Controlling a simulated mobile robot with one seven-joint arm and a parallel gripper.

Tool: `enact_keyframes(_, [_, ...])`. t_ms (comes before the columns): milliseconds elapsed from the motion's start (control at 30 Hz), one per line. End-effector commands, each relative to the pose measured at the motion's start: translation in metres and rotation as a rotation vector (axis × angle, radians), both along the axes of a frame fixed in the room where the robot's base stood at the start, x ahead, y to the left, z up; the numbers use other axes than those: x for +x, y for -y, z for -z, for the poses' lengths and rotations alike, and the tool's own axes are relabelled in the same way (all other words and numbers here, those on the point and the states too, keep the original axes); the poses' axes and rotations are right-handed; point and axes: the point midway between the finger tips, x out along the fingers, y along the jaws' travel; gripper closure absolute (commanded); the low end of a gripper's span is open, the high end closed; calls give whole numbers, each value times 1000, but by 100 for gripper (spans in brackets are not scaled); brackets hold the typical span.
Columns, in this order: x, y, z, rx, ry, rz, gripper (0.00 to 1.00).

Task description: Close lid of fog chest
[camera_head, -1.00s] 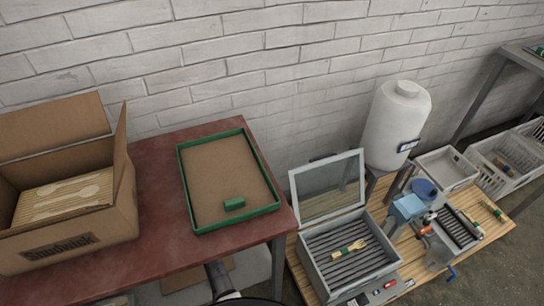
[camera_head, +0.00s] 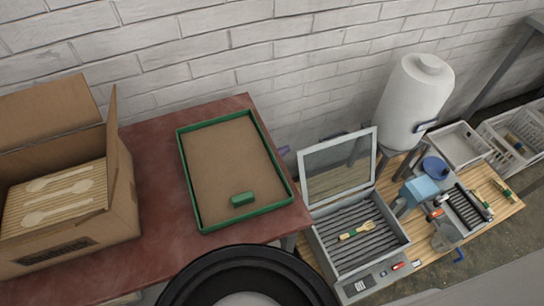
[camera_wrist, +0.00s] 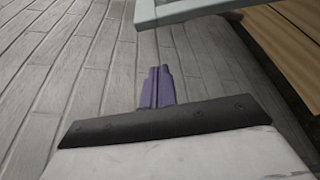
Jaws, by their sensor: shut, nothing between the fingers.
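The fog chest (camera_head: 325,250) is a grey box on the wooden bench at the right. Its floor is dark and slatted, and a wooden fork with a green band (camera_head: 357,230) lies inside. Its glass lid (camera_head: 338,165) stands open, tilted up at the back of the box. My gripper shows in the wrist view (camera_wrist: 157,85) as two purple fingers, closed together and empty. A purple tip also shows in the head view (camera_head: 284,150), just left of the lid near the wall. The pale frame edge at the top of the wrist view appears to be the lid (camera_wrist: 200,10), apart from the fingers.
A red table (camera_head: 160,185) at the left carries a green-rimmed tray (camera_head: 187,175) and a cardboard box of wooden spoons (camera_head: 125,190). A white tank (camera_head: 415,95) stands behind the bench, right of the lid. A blue-handled device (camera_head: 420,190) stands right of the chest. The brick wall (camera_head: 200,60) is close behind.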

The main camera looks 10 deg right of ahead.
Motion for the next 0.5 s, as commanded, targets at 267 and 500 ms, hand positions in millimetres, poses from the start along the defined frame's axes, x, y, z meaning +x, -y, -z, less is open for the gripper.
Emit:
enact_keyframes(267, [-23, 13, -14, 0, 0, -1, 100])
enact_keyframes(500, [-32, 14, -16, 0, 0, -1, 100])
